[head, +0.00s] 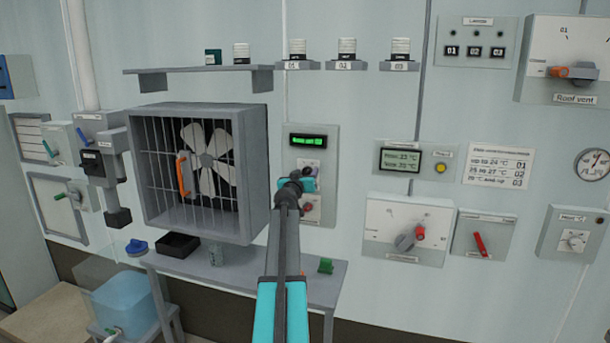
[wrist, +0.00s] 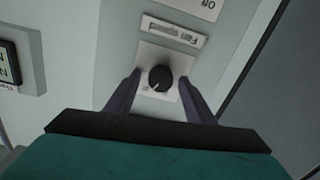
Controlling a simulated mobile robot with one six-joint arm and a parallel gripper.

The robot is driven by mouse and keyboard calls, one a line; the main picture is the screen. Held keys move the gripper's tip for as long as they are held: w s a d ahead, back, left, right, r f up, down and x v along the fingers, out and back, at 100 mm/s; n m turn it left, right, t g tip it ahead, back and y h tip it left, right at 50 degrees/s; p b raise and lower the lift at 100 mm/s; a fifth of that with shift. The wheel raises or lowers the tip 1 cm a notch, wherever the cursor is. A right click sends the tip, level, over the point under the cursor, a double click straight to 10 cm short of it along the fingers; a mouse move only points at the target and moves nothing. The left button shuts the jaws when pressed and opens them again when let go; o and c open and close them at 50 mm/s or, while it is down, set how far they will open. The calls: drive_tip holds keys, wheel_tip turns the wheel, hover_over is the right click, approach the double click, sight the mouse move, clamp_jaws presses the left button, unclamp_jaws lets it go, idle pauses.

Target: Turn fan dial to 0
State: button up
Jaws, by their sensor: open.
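The fan dial (wrist: 160,78) is a round black knob on a pale square plate in the wrist view, with a label reading "Fan" (wrist: 175,31) beside it. The picture there is turned. My gripper (wrist: 160,95) is open, with one dark finger on each side of the dial; I cannot tell whether either touches it. In the head view my gripper (head: 297,182) is in front of the lower part of the grey control panel (head: 323,140) and hides most of the dial. The panel has a green lit display (head: 308,141). The dial's setting is too small to read.
The caged fan (head: 205,172) with an orange handle (head: 183,174) juts out left of the panel. A large dial box (head: 408,228) and a red lever box (head: 482,236) are to the right.

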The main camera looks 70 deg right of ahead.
drive_tip(key=c, duration=1.1)
drive_tip(key=shift+o, duration=0.2)
